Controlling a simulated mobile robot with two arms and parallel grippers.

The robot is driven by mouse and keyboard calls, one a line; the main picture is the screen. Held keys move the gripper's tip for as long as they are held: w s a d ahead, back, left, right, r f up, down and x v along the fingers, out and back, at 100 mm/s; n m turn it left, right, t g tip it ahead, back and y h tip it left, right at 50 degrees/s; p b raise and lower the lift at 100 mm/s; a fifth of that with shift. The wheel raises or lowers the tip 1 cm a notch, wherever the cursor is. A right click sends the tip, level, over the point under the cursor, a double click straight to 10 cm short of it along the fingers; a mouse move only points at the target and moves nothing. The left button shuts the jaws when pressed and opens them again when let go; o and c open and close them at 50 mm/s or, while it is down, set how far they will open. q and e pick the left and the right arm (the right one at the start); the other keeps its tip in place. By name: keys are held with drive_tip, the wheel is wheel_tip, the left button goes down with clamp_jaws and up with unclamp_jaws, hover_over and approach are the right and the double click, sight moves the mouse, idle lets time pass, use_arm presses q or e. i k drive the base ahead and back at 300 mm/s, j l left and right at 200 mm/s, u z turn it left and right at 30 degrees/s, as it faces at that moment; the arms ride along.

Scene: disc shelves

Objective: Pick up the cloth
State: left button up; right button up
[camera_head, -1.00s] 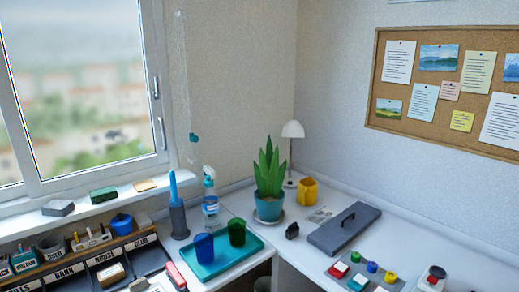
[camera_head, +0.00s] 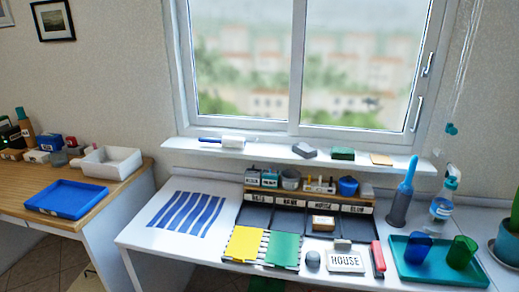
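A blue-and-white striped cloth (camera_head: 187,213) lies flat and spread out on the left part of the white desk (camera_head: 150,242), under the window. Nothing lies on it and its whole outline shows. Neither of my grippers is in view.
Right of the cloth are a dark sorting tray (camera_head: 260,218), a yellow pad (camera_head: 244,243), a green pad (camera_head: 283,250) and a HOUSE sign (camera_head: 345,261). A teal tray (camera_head: 436,270) holds two cups. A wooden table (camera_head: 100,200) with a blue tray (camera_head: 68,200) stands left, across a floor gap.

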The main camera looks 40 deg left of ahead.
sight(306, 151)
drive_tip(key=i+j+u, duration=0.15)
drive_tip(key=j+u, duration=0.2)
drive_tip(key=u, duration=0.15)
drive_tip(key=i+j+u, duration=0.25)
drive_tip(key=u, duration=0.2)
drive_tip(key=i+j+u, duration=0.25)
drive_tip(key=u, duration=0.25)
